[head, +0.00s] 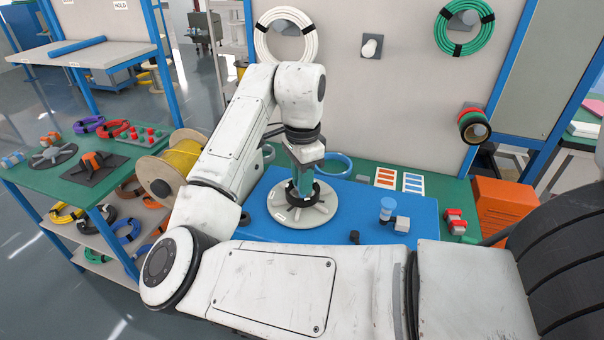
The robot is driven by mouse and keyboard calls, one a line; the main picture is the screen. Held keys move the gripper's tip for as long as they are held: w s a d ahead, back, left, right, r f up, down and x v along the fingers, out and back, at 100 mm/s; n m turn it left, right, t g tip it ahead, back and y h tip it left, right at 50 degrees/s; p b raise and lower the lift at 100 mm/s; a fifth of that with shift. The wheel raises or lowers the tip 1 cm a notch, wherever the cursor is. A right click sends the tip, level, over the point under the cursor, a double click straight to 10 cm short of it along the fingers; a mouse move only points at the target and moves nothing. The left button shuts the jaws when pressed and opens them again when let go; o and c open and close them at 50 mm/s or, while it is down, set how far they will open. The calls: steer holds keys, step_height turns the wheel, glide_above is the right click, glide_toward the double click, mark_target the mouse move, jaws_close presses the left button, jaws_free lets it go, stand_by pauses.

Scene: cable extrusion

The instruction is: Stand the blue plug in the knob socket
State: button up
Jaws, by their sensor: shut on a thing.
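My gripper (302,190) points straight down over a round light-grey base (326,209) with a black ring (316,198) at its middle. The base lies on a blue mat on the bench. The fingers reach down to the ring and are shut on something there. The fingers and ring hide it, so I cannot tell what it is.
The blue mat (345,194) is mostly clear around the base. A small black piece (354,237) lies near its front edge. Red parts (455,221) and an orange box (502,208) stand at the right. A yellow cable spool (160,180) is at the left.

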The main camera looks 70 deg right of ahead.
steer(key=shift+f+b, duration=0.85)
steer(key=shift+f, duration=1.1)
steer(key=w, duration=1.8)
steer(key=shift+a, duration=0.15)
steer(key=shift+f+b, duration=1.9)
steer(key=shift+f, duration=3.7)
steer(key=shift+f, duration=0.4)
steer(key=o, duration=0.9)
